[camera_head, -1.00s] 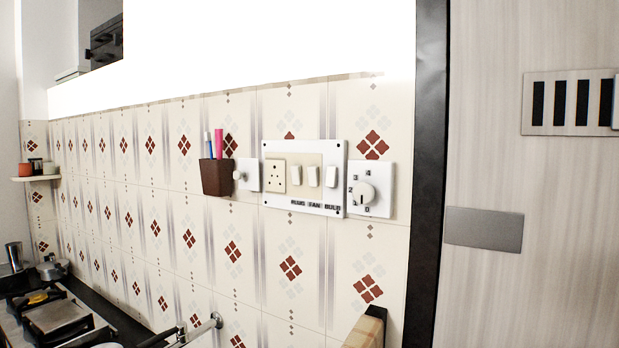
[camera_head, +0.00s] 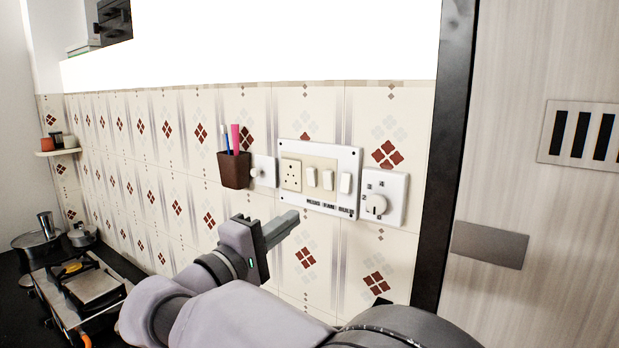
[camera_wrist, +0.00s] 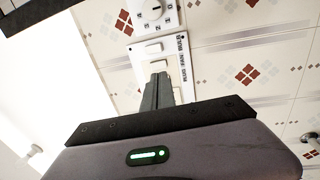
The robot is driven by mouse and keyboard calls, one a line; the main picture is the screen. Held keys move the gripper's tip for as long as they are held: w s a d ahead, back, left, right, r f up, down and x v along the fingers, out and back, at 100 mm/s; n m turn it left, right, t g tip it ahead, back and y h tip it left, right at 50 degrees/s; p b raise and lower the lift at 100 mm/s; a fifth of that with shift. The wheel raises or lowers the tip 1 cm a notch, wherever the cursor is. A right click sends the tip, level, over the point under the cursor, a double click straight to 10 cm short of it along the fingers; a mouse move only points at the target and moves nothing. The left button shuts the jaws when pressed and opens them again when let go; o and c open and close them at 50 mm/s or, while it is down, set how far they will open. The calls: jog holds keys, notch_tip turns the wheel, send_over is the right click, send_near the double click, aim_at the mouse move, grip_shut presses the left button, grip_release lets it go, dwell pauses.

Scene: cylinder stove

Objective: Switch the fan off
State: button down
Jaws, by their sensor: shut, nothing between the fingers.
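A white switch panel (camera_head: 346,160) is on the tiled wall, with labels reading PLUGS, FAN and BULB. It has a socket and three white rocker switches. The fan switch (camera_head: 328,180) is the middle one, above the FAN label; in the wrist view it appears as a white rocker (camera_wrist: 157,65) just beyond my fingertips. My gripper (camera_head: 296,214) is shut and empty, its fingers pointing toward the panel from below left in the head view. In the wrist view the fingers (camera_wrist: 160,77) cover part of the panel. The remaining gap is unclear.
A round dial (camera_head: 376,205) is right of the panel. A brown holder with pens (camera_head: 234,170) and a small knob plate (camera_head: 263,171) are on its left. A stove (camera_head: 90,290) and pot (camera_head: 38,240) stand at lower left. A dark door frame (camera_head: 450,150) is at right.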

aim_at(327, 179)
jog(key=shift+w+a+r+t, duration=0.1)
jog(key=shift+a+r+t, duration=0.15)
jog(key=shift+a, duration=0.15)
jog(key=shift+a+r+t, duration=0.15)
jog(key=shift+a+t, duration=0.1)
jog(key=shift+a, duration=0.15)
jog(key=p+x, duration=0.1)
jog(key=x, duration=1.3)
jog(key=shift+f, duration=0.1)
